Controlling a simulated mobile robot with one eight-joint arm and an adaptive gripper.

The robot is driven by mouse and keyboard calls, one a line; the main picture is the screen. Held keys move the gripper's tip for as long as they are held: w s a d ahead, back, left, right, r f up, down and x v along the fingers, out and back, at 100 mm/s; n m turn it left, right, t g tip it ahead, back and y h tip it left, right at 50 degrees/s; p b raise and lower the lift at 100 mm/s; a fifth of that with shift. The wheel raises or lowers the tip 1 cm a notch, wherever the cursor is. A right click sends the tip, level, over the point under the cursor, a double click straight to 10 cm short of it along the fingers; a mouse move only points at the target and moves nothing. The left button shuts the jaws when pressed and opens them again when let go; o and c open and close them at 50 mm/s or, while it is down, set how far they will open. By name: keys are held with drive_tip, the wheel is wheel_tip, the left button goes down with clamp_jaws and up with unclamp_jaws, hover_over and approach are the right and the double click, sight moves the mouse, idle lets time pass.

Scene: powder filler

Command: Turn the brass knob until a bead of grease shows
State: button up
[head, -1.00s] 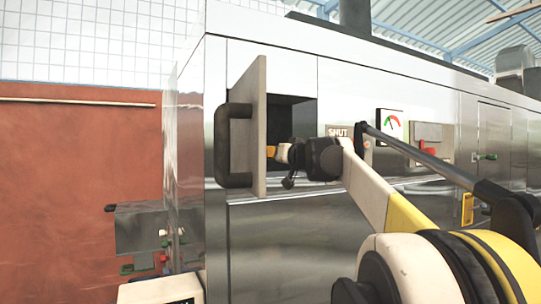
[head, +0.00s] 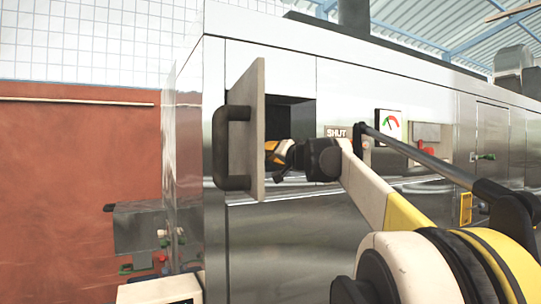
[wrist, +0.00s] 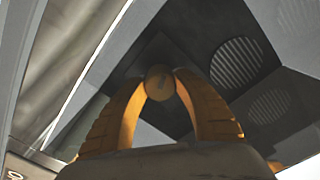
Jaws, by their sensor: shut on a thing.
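In the wrist view the brass knob (wrist: 160,83) is a small round disc with a dark mark on its face. The yellow fingers of my gripper (wrist: 160,88) are shut on it, one tip on each side. In the head view my gripper (head: 276,153) reaches into the open compartment (head: 292,115) of the steel machine, partly behind the open door. The knob is hidden in the head view. I see no bead of grease in either view.
The compartment door (head: 258,130) stands open to the left, with a black handle (head: 232,148). A SHUT plate (head: 338,131) and a dial gauge (head: 390,124) are to the right. Round slotted vents (wrist: 240,62) show inside the compartment.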

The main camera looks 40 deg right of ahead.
drive_tip(key=m, duration=0.5)
drive_tip(key=shift+p, duration=0.3)
drive_tip(key=m, duration=0.5)
drive_tip(key=shift+m, duration=0.3)
drive_tip(key=o, duration=1.2)
drive_tip(key=v, duration=1.2)
drive_tip(key=shift+d, duration=0.1)
